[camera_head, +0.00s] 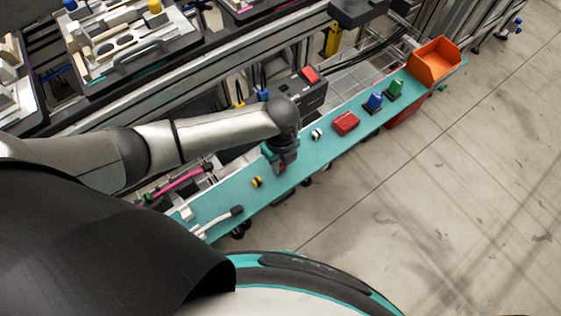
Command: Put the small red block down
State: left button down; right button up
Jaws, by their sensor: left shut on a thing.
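My left gripper (284,160) is over the teal shelf (322,150), near its middle, pointing down. It is shut on the small red block (279,166), of which only a little dark red shows between and beside the fingers. I cannot tell whether the block touches the shelf. A larger red block (345,123) lies on the shelf to the right of the gripper. My right gripper is not in view.
A small black-and-white piece (317,134) and a yellow-black piece (257,182) lie on either side of the gripper. Blue (375,102) and green (395,89) pieces and an orange bin (434,64) stand further right. A box with a red button (310,75) is behind.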

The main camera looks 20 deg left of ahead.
pick_arm(q)
jog(key=c, duration=0.8)
grip_release()
jog(key=shift+o, duration=0.2)
notch_tip(320, 180, up, 12)
jog(key=p, duration=0.4)
jog(key=shift+r, duration=0.15)
